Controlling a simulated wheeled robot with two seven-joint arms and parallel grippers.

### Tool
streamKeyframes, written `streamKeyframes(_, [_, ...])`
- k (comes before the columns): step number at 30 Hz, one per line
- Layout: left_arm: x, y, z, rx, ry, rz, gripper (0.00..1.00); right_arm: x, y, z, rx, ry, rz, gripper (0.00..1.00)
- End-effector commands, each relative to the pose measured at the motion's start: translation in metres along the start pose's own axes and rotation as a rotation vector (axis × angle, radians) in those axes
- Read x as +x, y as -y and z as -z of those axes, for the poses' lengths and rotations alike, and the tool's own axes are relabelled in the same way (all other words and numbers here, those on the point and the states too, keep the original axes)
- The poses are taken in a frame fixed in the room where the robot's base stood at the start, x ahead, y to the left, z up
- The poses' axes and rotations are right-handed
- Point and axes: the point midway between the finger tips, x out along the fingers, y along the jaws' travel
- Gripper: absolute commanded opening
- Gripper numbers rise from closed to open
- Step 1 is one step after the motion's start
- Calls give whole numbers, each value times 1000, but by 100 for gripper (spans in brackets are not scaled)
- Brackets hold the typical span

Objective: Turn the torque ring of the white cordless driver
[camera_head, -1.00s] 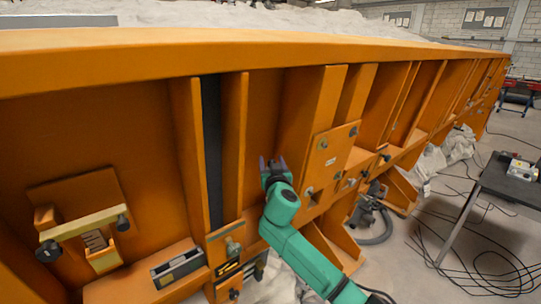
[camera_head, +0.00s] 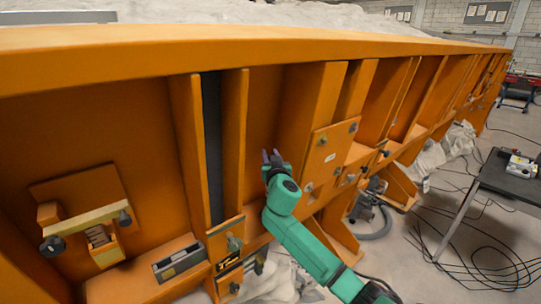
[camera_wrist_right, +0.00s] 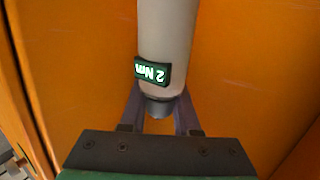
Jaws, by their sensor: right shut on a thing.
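The white cordless driver shows in the right wrist view as a white cylindrical body (camera_wrist_right: 167,30) with a green "2 Nm" label (camera_wrist_right: 153,72). Its lower end narrows to a dark grey ring (camera_wrist_right: 163,104). My right gripper (camera_wrist_right: 158,112) is shut on this end, one finger on each side of the ring. In the head view my right gripper (camera_head: 272,157) is in front of an orange bay of the sandbed wall, and I cannot make out the driver there. The driver's upper part is outside the wrist view. My left gripper is not in view.
The orange sandbed wall (camera_head: 250,44) with upright ribs surrounds the gripper. A plate with knobs (camera_head: 333,152) is close on the right. A bracket with dark knobs (camera_head: 85,218) is at the left. A dark table (camera_head: 500,180) stands at the far right, with cables on the floor.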

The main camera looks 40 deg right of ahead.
Motion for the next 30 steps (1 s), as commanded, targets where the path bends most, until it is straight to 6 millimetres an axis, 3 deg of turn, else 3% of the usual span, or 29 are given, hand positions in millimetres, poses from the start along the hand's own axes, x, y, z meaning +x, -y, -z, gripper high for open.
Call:
streamKeyframes(8, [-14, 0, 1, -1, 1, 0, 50, -1, 4, 3, 1, 7, 157, 0])
streamKeyframes(16, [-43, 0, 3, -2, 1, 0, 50, -2, 10, 4, -2, 15, 375, 0])
streamKeyframes(30, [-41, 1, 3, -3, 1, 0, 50, -3, 12, -1, 2, 14, 404, 0])
